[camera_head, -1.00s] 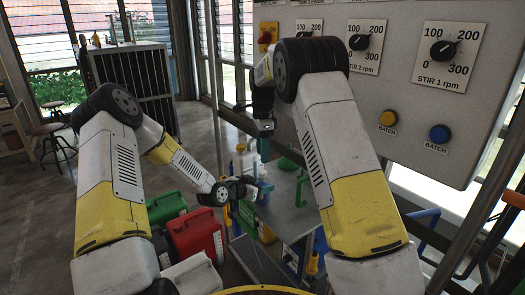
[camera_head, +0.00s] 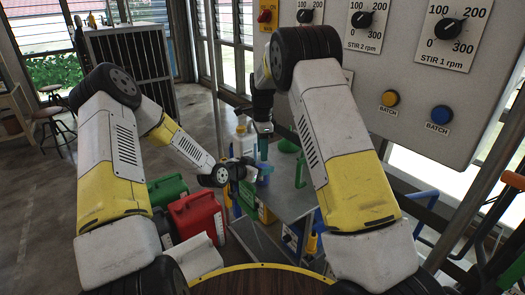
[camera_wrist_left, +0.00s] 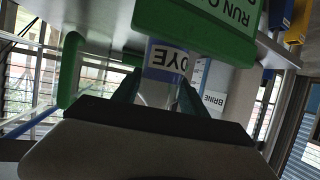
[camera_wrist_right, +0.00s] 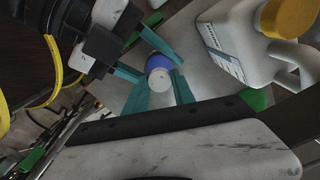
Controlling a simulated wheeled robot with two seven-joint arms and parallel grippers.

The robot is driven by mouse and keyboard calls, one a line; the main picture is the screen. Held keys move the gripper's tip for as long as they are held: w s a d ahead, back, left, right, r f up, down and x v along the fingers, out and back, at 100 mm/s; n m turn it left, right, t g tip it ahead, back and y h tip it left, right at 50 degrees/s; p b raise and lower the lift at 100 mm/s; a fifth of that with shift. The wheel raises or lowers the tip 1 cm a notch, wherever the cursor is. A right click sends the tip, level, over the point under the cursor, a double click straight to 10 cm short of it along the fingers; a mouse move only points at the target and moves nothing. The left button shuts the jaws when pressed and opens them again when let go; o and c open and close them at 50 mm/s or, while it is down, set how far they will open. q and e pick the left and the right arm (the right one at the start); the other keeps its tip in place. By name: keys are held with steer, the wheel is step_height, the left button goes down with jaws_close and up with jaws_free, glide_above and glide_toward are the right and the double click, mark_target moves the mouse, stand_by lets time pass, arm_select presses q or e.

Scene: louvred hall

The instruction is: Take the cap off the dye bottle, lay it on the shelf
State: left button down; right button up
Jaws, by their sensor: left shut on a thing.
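The dye bottle (camera_head: 264,171) stands over the grey metal shelf (camera_head: 290,205). In the left wrist view its DYE label (camera_wrist_left: 166,60) with a blue band lies between the teal fingers. My left gripper (camera_head: 245,170) is shut on the bottle from the side. My right gripper (camera_head: 264,147) is directly above, pointing down. In the right wrist view its open fingers (camera_wrist_right: 158,85) stand on either side of the bottle's top, where I see a pale round face (camera_wrist_right: 159,82) with blue around it. I cannot tell cap from body clearly there.
A white jug with a yellow cap (camera_wrist_right: 240,45) stands close beside the bottle. A green sign (camera_wrist_left: 200,18) hangs near the left gripper. A green funnel (camera_head: 288,146) and green handle-like piece (camera_head: 301,170) are on the shelf. Red (camera_head: 197,217) and green (camera_head: 168,188) canisters sit left.

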jaws_close()
steer(key=shift+n, duration=1.7)
steer(key=o, duration=0.7)
jaws_free()
